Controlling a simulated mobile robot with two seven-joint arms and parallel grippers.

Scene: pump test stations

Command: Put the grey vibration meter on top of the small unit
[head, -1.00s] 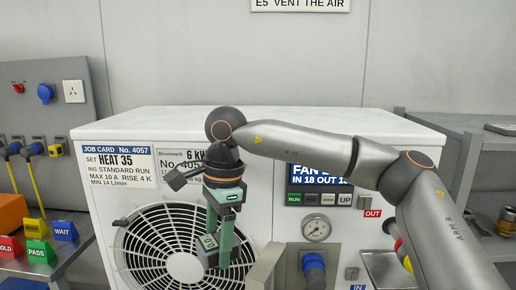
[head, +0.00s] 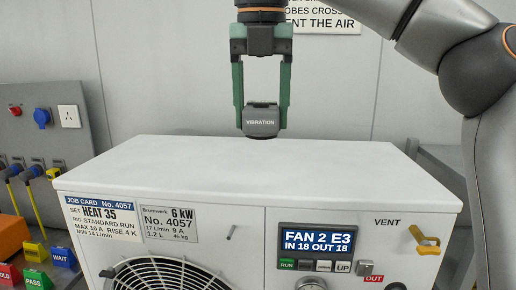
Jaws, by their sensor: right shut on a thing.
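The grey vibration meter (head: 261,121) is a small dark grey block with "VIBRATION" on its front. My right gripper (head: 262,108) points down with its green fingers shut on the meter's sides. The meter is at the back part of the white top of the small unit (head: 250,170); I cannot tell whether its underside touches the top. The unit's front shows a job card, a fan grille and a display reading "FAN 2 E3 IN 18 OUT 18". My left gripper is out of view.
The unit's top is otherwise clear. A yellow vent key (head: 427,242) sticks out at the front right. A grey socket panel (head: 42,140) with cables stands at left, above coloured blocks (head: 36,279). A wall sign (head: 322,19) hangs behind.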

